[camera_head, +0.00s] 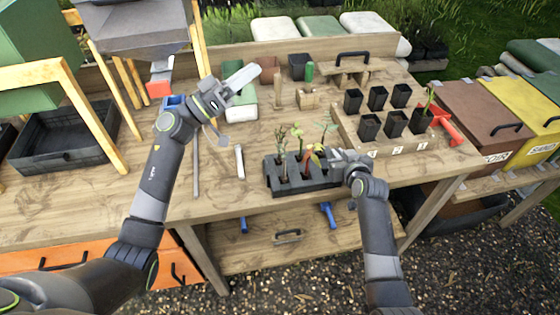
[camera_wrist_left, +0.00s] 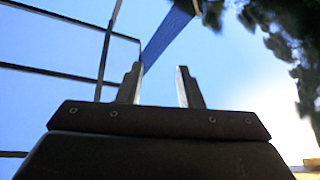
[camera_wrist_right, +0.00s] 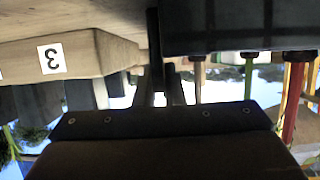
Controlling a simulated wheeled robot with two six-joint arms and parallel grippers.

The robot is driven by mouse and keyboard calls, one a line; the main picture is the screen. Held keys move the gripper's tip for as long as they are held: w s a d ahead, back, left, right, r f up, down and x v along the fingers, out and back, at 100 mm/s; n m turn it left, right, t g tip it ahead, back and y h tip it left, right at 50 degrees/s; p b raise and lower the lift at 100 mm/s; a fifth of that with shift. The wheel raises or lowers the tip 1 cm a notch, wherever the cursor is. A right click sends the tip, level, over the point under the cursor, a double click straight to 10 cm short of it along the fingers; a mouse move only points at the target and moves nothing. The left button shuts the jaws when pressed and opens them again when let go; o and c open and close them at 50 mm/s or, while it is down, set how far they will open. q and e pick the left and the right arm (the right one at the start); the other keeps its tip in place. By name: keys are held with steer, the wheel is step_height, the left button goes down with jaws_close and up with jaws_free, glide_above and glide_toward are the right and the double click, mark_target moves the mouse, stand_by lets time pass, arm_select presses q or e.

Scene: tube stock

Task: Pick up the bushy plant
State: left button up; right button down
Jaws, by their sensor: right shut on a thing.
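A black tray (camera_head: 316,182) stands on the bench with several young plants (camera_head: 300,150) in its cells. Their stems differ, one of them reddish (camera_wrist_right: 290,105); I cannot tell which is the bushy one. My right gripper (camera_head: 337,155) is at the tray's right end. In the right wrist view, which is upside down, its fingers (camera_wrist_right: 162,88) are close together around a thin dark upright piece (camera_wrist_right: 153,40) at the end of the tray (camera_wrist_right: 235,28). My left gripper (camera_head: 245,76) is raised over the back of the bench. Its fingers (camera_wrist_left: 160,88) are apart and empty.
A wooden rack (camera_head: 385,150) with several black pots stands right of the tray, with number labels; one pot holds a green plant (camera_head: 428,103) beside a red tool (camera_head: 446,128). A white-handled tool (camera_head: 240,162) lies left of the tray. The bench front left is clear.

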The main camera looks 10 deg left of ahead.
arm_select(q)
steer(key=w+a+n+t+y, duration=0.1)
steer(key=a+n+t+y, duration=0.5)
steer(key=n, duration=0.6)
steer(key=w+a+n+t+y, duration=0.1)
steer(key=a+n+t+y, duration=0.35)
steer(key=n+y, duration=0.6)
steer(key=n+g+h, duration=0.7)
steer(key=n+g, duration=0.4)
steer(key=g, duration=0.2)
glide_toward(279, 159)
step_height(279, 159, up, 6)
steer(key=s, duration=0.1)
steer(key=shift+y, duration=0.25)
steer(key=x, duration=0.5)
steer(key=shift+w+d+f, duration=0.2)
steer(key=shift+d, duration=0.05)
steer(key=shift+w+a+x, duration=0.1)
steer(key=shift+a+x, duration=0.05)
steer(key=shift+x, duration=1.3)
steer(key=shift+w+a+x, duration=0.15)
steer(key=shift+a+x, duration=0.05)
steer(key=shift+x, duration=1.2)
